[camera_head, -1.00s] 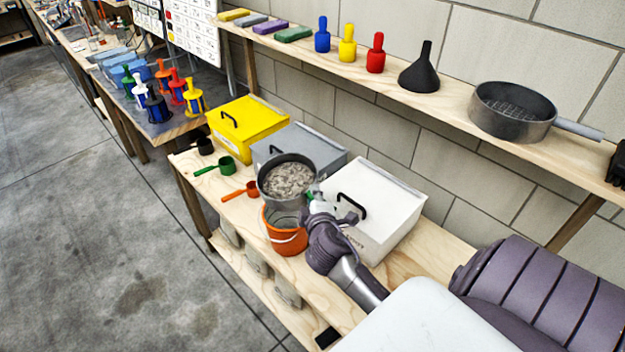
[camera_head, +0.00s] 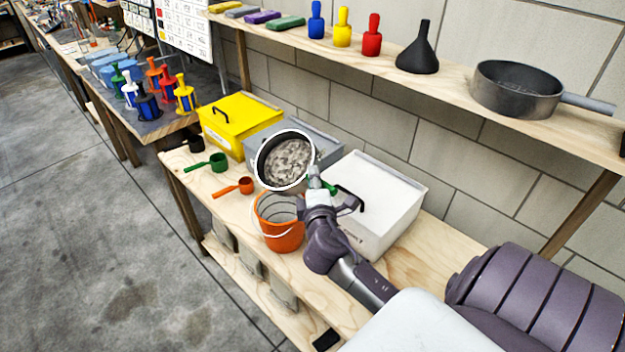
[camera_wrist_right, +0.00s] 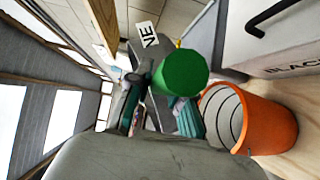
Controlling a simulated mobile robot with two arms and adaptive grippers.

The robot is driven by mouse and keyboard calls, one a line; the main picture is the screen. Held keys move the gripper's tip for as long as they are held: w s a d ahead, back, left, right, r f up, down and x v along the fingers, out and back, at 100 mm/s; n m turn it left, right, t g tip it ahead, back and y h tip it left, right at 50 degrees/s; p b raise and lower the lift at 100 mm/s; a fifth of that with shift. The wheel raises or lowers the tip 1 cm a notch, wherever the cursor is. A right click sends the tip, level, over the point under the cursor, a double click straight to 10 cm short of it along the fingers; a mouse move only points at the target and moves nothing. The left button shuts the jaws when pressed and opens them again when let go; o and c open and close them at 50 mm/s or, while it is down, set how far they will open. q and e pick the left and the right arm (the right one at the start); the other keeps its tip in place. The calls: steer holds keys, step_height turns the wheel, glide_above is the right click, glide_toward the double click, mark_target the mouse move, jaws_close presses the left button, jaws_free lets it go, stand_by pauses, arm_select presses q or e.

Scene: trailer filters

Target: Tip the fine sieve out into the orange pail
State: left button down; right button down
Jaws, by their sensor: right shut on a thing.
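The fine sieve (camera_head: 287,160) is a dark round pan with a pale rim, holding grey lumpy material. It is tilted toward the front left, above and just behind the orange pail. My right gripper (camera_head: 318,184) is shut on its green handle, whose round end (camera_wrist_right: 181,73) fills the middle of the right wrist view. The orange pail (camera_head: 279,236) stands upright on the bench with a white bail. It also shows in the right wrist view (camera_wrist_right: 268,125), beside the handle. What I see of the pail's inside is ringed and shows no material. My left gripper is not in view.
A white bin (camera_head: 375,205), a grey bin (camera_head: 262,135) and a yellow bin (camera_head: 240,120) line the back of the bench. Green (camera_head: 214,162) and orange (camera_head: 240,186) scoops lie at the left. A shelf (camera_head: 450,95) above holds a grey pan (camera_head: 515,90) and a funnel (camera_head: 418,50).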

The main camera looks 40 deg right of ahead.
mark_target(311, 162)
steer(key=shift+d+r+n+t+h+b, duration=0.2)
steer(key=shift+r+n+t+h+b, duration=0.5)
steer(key=shift+n+b, duration=0.75)
steer(key=r+n+t+b, duration=0.1)
steer(key=n+t+b, duration=0.1)
steer(key=b, duration=0.1)
steer(key=shift+r, duration=0.35)
steer(key=r+n+t+b, duration=0.1)
steer(key=n+b, duration=0.1)
steer(key=a+r+n+t+y+b, duration=0.1)
steer(key=n+t+b, duration=0.1)
steer(key=n, duration=0.1)
steer(key=shift+a+r, duration=0.1)
steer(key=shift+r, duration=0.1)
steer(key=shift+s+a+r+n+t+y+b, duration=0.1)
steer(key=shift+a+r+n+t+y+b, duration=0.4)
steer(key=shift+n, duration=0.5)
steer(key=shift+a+r+n+t+y+b, duration=0.2)
steer(key=shift+a+n+t+y+b, duration=0.2)
steer(key=shift+n+t+y+b, duration=0.5)
steer(key=shift+s+a+r+n+t+y+b, duration=0.1)
steer(key=shift+a+r+n+t+y+b, duration=0.3)
steer(key=shift+n, duration=0.75)
